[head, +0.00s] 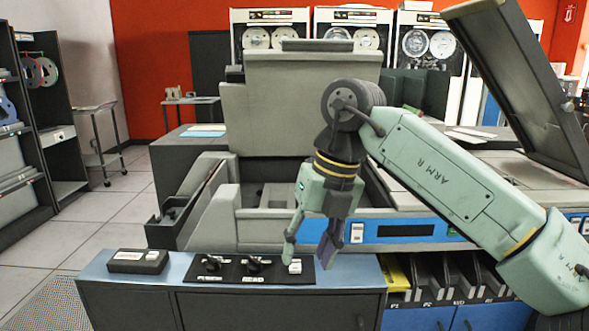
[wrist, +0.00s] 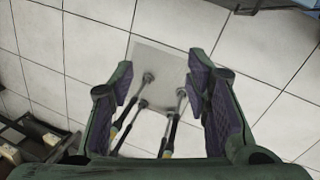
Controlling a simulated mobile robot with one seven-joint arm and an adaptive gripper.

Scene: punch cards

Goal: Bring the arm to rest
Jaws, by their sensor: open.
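My arm (head: 450,180) reaches in from the right in the head view, marked "ARM R", and bends down at its wrist. My gripper (head: 308,248) hangs fingers down, in front of the grey card machine and above the right part of the control panel. In the wrist view my gripper (wrist: 162,90) shows its two fingers wide apart, with purple pads facing each other. It is open and nothing is between the pads. Whether a fingertip touches the panel cannot be told.
A low cabinet with a blue top (head: 95,268) carries a black switch panel (head: 240,268) and a small dark box (head: 138,261). Card slots (head: 440,270) are at its right. The grey machine (head: 270,110) stands behind. Tiled floor (head: 130,210) is free at the left.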

